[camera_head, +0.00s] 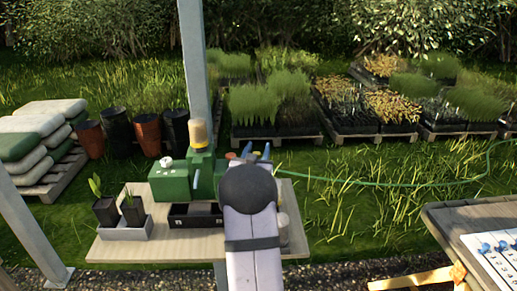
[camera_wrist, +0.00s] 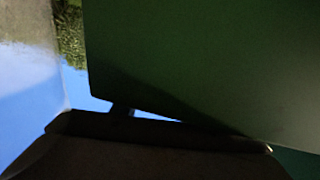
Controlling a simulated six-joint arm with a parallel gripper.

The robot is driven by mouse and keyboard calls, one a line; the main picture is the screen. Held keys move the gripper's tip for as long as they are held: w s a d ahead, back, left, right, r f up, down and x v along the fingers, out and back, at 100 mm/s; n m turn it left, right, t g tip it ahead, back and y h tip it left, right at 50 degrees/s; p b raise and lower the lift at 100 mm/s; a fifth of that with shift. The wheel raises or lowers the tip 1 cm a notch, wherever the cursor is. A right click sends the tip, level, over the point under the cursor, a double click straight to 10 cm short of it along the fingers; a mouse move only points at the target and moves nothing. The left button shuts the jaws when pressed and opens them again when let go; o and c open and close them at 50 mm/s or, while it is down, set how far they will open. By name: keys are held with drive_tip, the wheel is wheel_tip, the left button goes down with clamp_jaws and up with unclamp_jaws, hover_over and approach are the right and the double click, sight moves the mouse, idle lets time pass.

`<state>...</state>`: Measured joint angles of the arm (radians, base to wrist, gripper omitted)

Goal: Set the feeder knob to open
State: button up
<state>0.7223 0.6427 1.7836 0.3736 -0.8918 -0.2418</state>
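A green machine (camera_head: 178,184) with an amber-topped cylinder (camera_head: 198,134) stands on the small table; it appears to be the feeder. A pale round knob (camera_head: 167,162) sits on top of its left block, and a small reddish part (camera_head: 230,156) shows at its right. I cannot tell which is the feeder knob, nor its setting. My arm hides part of the machine. In the wrist view a dark green surface (camera_wrist: 200,60), likely the machine, fills most of the picture very close.
The wooden table (camera_head: 125,249) also bears a black tray (camera_head: 195,215) and two potted seedlings (camera_head: 132,210) in a grey holder. A grey post (camera_head: 193,60) stands behind the machine. Another table (camera_head: 465,218) is at the right.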

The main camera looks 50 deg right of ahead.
drive_tip(key=shift+b+v, duration=0.45)
drive_tip(key=shift+v, duration=2.7)
drive_tip(key=shift+w+r, duration=0.1)
drive_tip(key=shift+r, duration=0.05)
